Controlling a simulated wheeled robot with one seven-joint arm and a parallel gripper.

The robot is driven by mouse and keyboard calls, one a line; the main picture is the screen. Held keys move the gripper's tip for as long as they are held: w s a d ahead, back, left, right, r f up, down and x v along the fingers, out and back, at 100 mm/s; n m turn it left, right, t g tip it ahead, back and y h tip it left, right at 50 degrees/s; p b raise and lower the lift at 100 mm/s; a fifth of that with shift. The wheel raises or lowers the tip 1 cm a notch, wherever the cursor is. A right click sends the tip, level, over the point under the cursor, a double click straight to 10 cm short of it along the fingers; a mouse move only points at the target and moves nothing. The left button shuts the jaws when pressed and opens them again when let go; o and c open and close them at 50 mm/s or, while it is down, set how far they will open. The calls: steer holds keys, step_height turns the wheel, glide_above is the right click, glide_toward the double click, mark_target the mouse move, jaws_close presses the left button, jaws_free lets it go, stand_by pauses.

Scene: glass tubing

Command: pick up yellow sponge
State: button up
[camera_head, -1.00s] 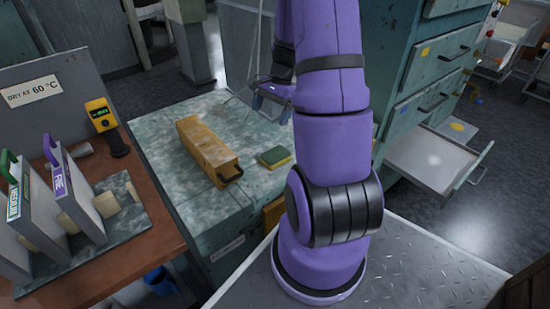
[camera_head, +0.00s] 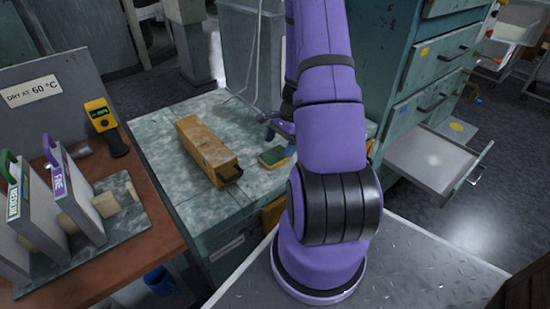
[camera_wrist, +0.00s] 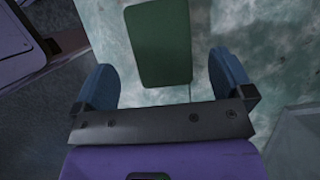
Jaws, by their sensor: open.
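The sponge (camera_head: 274,158) lies on the mottled green worktop (camera_head: 170,139), right of a yellow-brown box. It has a green top and a yellow side edge. In the wrist view the sponge's green top (camera_wrist: 160,42) shows ahead of my fingers, roughly centred between them. My gripper (camera_wrist: 164,88) is open, with two blue fingers apart and nothing between their tips. In the head view my gripper (camera_head: 277,130) is partly hidden behind my purple arm, just above and beside the sponge. I cannot tell the exact height gap.
The yellow-brown box (camera_head: 208,150) with a black handle stands close left of the sponge. A green drawer cabinet (camera_head: 425,90) with an open drawer (camera_head: 437,160) is on the right. A brown bench (camera_head: 135,212) with framed plates is at left.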

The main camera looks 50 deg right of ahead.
mark_target(275, 154)
steer(key=shift+x, duration=2.2)
steer(key=shift+w+f, duration=0.1)
steer(key=c, duration=1)
